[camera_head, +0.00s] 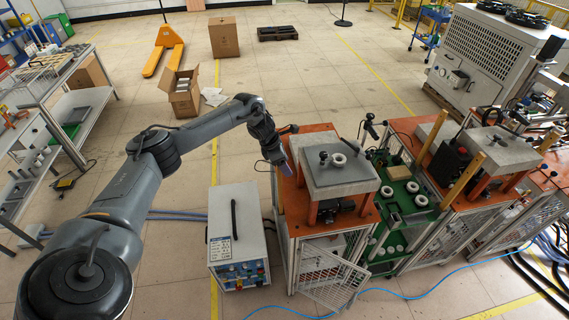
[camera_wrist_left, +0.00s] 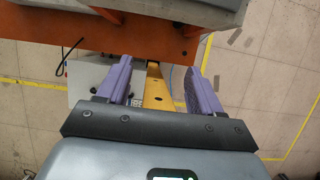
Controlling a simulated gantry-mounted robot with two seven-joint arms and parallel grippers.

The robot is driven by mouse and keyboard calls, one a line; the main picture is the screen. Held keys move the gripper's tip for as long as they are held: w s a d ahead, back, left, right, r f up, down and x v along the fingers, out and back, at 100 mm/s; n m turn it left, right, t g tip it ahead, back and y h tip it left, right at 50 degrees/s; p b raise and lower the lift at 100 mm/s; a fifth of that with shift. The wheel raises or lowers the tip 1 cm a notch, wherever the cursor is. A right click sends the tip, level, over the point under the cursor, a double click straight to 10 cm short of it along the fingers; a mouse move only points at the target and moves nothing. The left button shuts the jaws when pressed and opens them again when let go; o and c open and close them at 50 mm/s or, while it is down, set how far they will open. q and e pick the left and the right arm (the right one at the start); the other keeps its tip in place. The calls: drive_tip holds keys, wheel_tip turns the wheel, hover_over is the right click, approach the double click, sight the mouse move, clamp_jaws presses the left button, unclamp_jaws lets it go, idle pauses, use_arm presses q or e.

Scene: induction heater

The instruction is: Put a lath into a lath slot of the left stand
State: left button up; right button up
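My left gripper (camera_head: 287,167) is at the left edge of the left stand (camera_head: 333,243), which has an orange top and a grey block. In the left wrist view my left gripper (camera_wrist_left: 158,88) has its two purple fingers spread. A yellow lath (camera_wrist_left: 153,88) runs between them with a gap on each side. Its far end meets a dark notch at the edge of the stand's orange plate (camera_wrist_left: 120,42); I cannot tell how deep it sits. This lath does not show clearly in the head view. Other laths (camera_head: 430,138) (camera_head: 462,178) stand farther right. My right gripper is out of view.
A white control box (camera_head: 237,237) stands on the floor just left of the left stand. A green table (camera_head: 402,220) with fittings adjoins the stand's right side. A mesh door (camera_head: 331,287) hangs open at the stand's front. A blue cable crosses the floor in front.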

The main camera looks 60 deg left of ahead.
use_arm(q)
drive_tip(key=b+v, duration=0.1)
drive_tip(key=v, duration=0.9)
drive_tip(key=shift+r+b, duration=0.35)
drive_tip(key=shift+r, duration=0.05)
drive_tip(key=shift+s, duration=0.1)
